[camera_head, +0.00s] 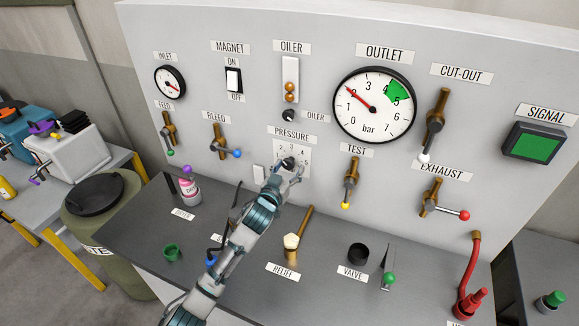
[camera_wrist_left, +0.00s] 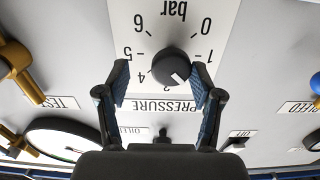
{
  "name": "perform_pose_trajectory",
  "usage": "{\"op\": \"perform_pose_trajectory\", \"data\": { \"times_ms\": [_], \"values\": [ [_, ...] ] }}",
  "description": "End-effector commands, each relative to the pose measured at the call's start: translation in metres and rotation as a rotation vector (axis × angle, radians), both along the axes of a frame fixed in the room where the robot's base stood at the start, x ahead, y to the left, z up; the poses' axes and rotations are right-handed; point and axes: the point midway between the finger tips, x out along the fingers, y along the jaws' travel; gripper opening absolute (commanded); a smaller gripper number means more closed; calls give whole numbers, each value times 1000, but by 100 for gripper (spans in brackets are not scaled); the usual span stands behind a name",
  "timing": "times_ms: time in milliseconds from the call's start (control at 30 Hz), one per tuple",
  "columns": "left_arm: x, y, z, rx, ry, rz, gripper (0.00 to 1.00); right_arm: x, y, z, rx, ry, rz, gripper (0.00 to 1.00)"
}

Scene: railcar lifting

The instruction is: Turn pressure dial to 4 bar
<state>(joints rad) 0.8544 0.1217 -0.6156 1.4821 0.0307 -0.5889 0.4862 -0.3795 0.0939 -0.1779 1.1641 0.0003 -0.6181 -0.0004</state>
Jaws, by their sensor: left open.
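The pressure dial is a small dark knob (camera_head: 289,163) on a white scale plate under the PRESSURE label. In the left wrist view, which is upside down, the knob (camera_wrist_left: 171,69) has a white mark pointing lower right, between the 1 and the bottom digit, roughly toward 2. My left gripper (camera_head: 287,174) is at the dial; in the wrist view its open fingers (camera_wrist_left: 160,100) stand on either side of the knob, with gaps, not visibly touching it. The outlet gauge (camera_head: 374,105) has its red needle near 2 and a green sector around 4 to 5. My right gripper is not in view.
Around the dial are the bleed valve (camera_head: 219,142), the test valve (camera_head: 351,182) and the oiler knob (camera_head: 288,116). The relief lever (camera_head: 299,235) rises from the dark desk (camera_head: 330,295) right of my left arm. A pink-labelled bottle (camera_head: 189,185) stands left.

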Motion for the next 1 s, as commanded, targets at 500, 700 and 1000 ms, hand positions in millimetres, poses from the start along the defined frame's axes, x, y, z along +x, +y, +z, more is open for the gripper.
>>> {"op": "perform_pose_trajectory", "data": {
  "times_ms": [500,700,1000],
  "values": [
    [14,-2,0,-2,-1,1,59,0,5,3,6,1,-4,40],
    [14,-4,0,1,1,3,9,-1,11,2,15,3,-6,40],
    [15,-3,-1,-3,1,-1,8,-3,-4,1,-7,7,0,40]
  ]
}}
